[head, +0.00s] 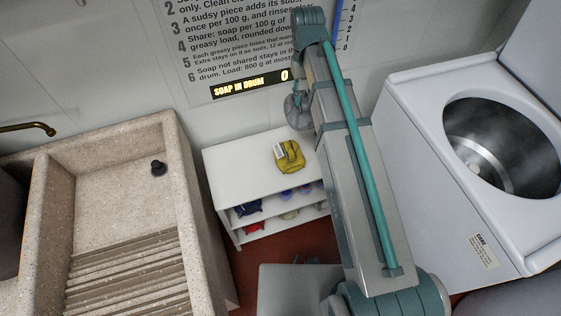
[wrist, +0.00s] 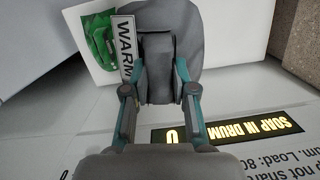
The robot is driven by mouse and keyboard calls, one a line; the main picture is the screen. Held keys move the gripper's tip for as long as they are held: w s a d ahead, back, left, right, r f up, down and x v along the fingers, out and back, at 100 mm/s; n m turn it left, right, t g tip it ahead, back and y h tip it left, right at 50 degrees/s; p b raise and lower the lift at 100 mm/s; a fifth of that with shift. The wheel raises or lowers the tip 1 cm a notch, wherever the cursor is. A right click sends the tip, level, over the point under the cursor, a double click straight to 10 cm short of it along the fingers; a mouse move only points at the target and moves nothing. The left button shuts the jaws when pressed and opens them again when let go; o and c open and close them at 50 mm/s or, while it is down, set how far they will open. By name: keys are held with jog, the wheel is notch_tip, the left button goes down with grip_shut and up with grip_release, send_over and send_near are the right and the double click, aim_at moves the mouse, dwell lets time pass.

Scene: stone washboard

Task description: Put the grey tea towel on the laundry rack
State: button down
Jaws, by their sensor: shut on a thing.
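The grey tea towel (wrist: 203,35) fills the top middle of the wrist view, with a white tag reading WARM (wrist: 127,47) at its left. My gripper (wrist: 161,75) is shut on the towel, which lies between and beyond its fingers. In the head view my gripper end (head: 298,106) is small and partly behind my arm, near the wall above the white shelf unit. The towel's shape there is hard to make out. No drying rack is clearly seen.
The white shelf unit (head: 237,164) bears a yellow cloth (head: 289,157); several cloths lie on its shelves. A stone washboard sink (head: 122,200) stands left, a white washing machine (head: 415,150) right. A lit SOAP IN DRUM display (head: 250,84) is on the wall. A green-patterned thing (wrist: 97,38) is unclear.

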jog(key=s+a+f+m+b, duration=0.1)
jog(key=s+a+f+b, duration=0.3)
jog(key=s+a+f, duration=0.4)
jog(key=s+a+f+m+b, duration=0.25)
jog(key=s+a+f, duration=0.35)
jog(key=s, duration=0.4)
jog(key=shift+n, duration=0.35)
jog(key=shift+w+a+f, duration=1.4)
jog(key=shift+w+f, duration=0.45)
jog(key=shift+f, duration=0.15)
jog(key=shift+w+a+f, duration=1.45)
jog(key=shift+w+f, duration=0.4)
jog(key=shift+f, duration=0.1)
jog(key=shift+w+a+f, duration=1.4)
jog(key=shift+w+f, duration=0.45)
jog(key=shift+f, duration=0.15)
jog(key=shift+f, duration=0.1)
jog(key=c, duration=0.9)
grip_release()
jog(key=shift+c, duration=0.2)
